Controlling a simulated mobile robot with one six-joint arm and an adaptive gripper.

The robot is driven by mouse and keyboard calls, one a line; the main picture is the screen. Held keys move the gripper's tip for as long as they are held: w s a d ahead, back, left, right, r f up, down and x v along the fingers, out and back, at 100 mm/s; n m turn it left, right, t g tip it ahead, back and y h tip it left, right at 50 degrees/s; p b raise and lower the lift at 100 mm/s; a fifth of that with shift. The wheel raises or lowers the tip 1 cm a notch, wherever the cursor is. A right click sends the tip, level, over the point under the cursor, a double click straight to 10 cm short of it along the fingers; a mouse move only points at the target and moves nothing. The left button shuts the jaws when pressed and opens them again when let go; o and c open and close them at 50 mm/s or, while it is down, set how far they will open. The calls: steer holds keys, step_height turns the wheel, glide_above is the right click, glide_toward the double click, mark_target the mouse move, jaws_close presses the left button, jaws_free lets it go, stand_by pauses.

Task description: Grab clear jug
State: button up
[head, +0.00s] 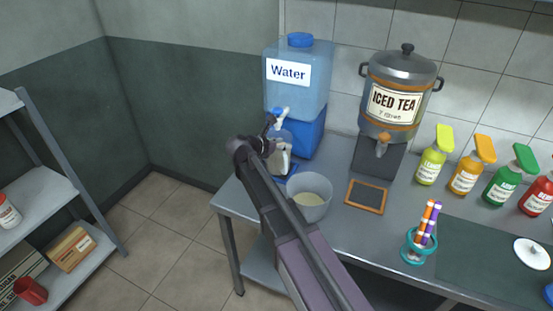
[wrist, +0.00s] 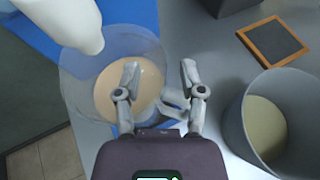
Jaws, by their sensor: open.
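The clear jug (wrist: 72,83) holds a tan liquid and stands under the white tap (wrist: 70,22) of the water dispenser. In the head view the jug (head: 284,150) is partly hidden behind my arm. My gripper (wrist: 160,72) is open in the wrist view, with one finger over the jug's near side and the other to its right. The jug's pale handle (wrist: 174,101) shows between the fingers. I cannot tell whether a finger touches it. In the head view my gripper (head: 268,135) is at the jug.
A grey pot (wrist: 236,128) with pale liquid stands close right of my gripper. The blue water dispenser (head: 297,90) rises behind the jug. A small framed board (head: 366,197), an iced tea urn (head: 399,80) and a pen cup (head: 414,250) are further right. The counter's left edge is near.

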steer(key=shift+c, duration=0.2)
stand_by(0.3)
jaws_close()
